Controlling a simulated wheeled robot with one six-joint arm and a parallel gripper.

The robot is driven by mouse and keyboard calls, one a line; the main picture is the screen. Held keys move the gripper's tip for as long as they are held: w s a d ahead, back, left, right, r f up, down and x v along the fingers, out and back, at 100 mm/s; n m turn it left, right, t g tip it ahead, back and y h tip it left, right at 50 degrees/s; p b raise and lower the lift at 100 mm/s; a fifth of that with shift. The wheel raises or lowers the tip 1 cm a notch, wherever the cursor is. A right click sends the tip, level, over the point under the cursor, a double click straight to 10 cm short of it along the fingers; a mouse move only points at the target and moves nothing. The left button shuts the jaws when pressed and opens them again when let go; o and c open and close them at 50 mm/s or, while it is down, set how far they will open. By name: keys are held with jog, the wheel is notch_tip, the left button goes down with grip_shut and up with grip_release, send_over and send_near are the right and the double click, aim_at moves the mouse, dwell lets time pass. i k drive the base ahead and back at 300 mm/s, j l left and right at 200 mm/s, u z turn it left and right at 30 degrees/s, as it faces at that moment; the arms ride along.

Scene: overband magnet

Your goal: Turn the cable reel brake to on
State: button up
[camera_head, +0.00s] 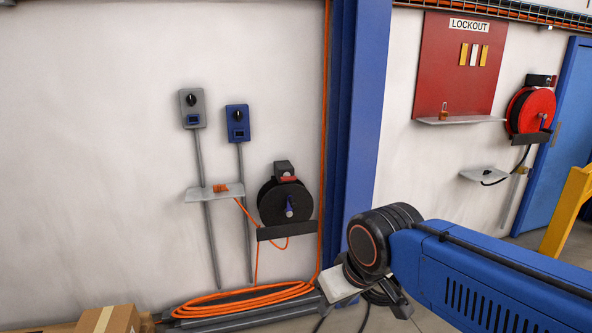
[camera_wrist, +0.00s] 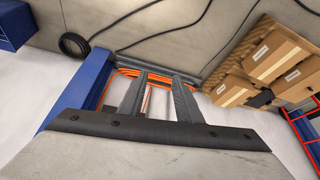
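A black cable reel (camera_head: 275,203) hangs on the wall left of the blue column in the head view. A blue lever or knob (camera_head: 289,207) sits at its hub, and a dark box with a red part (camera_head: 285,171) is above it. A second reel, red (camera_head: 540,108), hangs on the right wall with a dark knob at its lower front. No brake label is readable, so I cannot tell which part is the brake. My gripper (camera_wrist: 159,78) is open and empty in the wrist view; both reels are outside that view. In the head view my wrist is below and right of the black reel.
A grey switch box (camera_head: 191,108) and a blue switch box (camera_head: 238,123) stand on posts at left, near a small shelf (camera_head: 199,194). The blue column (camera_head: 358,110) separates the reels.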

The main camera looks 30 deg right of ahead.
aim_at(287, 176)
jog(key=i+l+z, duration=0.15)
jog(key=i, duration=0.7)
jog(key=i+l+z, duration=0.2)
jog(key=i, duration=0.7)
jog(key=k+l, duration=0.3)
jog(key=l, duration=0.15)
jog(key=k+l, duration=0.3)
jog(key=l, duration=0.15)
jog(key=k+l, duration=0.35)
jog(key=i+l+u, duration=0.05)
jog(key=l, duration=0.1)
